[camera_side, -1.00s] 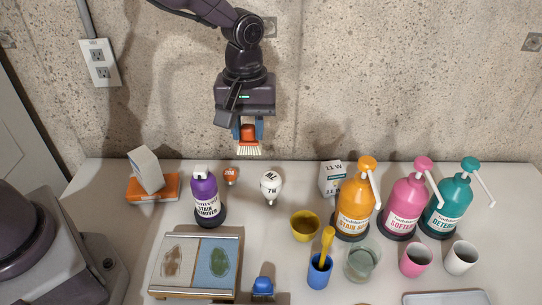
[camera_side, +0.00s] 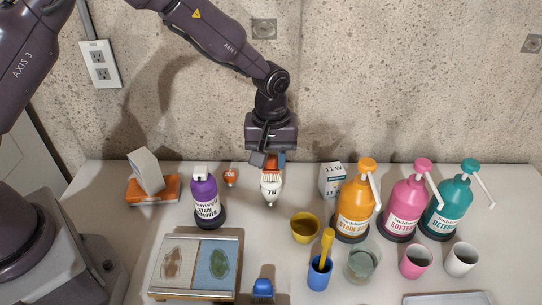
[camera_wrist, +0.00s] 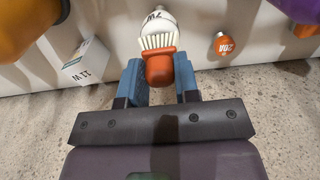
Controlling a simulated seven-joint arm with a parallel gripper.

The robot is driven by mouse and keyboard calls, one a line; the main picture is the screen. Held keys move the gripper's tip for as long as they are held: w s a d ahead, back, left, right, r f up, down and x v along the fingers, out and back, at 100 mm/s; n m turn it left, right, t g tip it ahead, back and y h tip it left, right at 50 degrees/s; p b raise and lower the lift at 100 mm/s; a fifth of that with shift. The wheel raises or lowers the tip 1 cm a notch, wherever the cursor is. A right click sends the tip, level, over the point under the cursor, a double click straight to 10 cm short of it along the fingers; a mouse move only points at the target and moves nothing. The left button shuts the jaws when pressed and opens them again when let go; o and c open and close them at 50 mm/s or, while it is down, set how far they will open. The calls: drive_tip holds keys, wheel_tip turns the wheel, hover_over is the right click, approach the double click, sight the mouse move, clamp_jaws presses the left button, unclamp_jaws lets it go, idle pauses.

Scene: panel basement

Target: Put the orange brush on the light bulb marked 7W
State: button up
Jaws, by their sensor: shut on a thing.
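My gripper (camera_wrist: 160,82) is shut on the orange brush (camera_wrist: 159,66), with a blue finger on each side of its orange body. The brush's white bristles point away from the gripper, toward the white 7W light bulb (camera_wrist: 172,20).
The concrete wall (camera_side: 350,80) is close behind.

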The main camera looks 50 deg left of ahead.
drive_tip(key=shift+f, duration=0.15)
drive_tip(key=o, duration=0.9)
drive_tip(key=shift+o, duration=0.2)
wheel_tip(320, 180, up, 11)
wheel_tip(320, 180, up, 8)
drive_tip(key=m+t, duration=0.1)
drive_tip(key=m, duration=0.1)
hover_over(271, 156)
drive_tip(key=s+a, duration=0.3)
drive_tip(key=s, duration=0.2)
drive_tip(key=s+a+r+m+t, duration=0.2)
drive_tip(key=s+a+m, duration=0.1)
drive_tip(key=s, duration=0.6)
drive_tip(key=s+a+r+m+t, duration=0.2)
drive_tip(key=s+a+m, duration=0.1)
drive_tip(key=s, duration=0.7)
drive_tip(key=shift+s+a+r+m+t, duration=0.3)
drive_tip(key=shift+r+m, duration=0.05)
drive_tip(key=shift+m, duration=0.15)
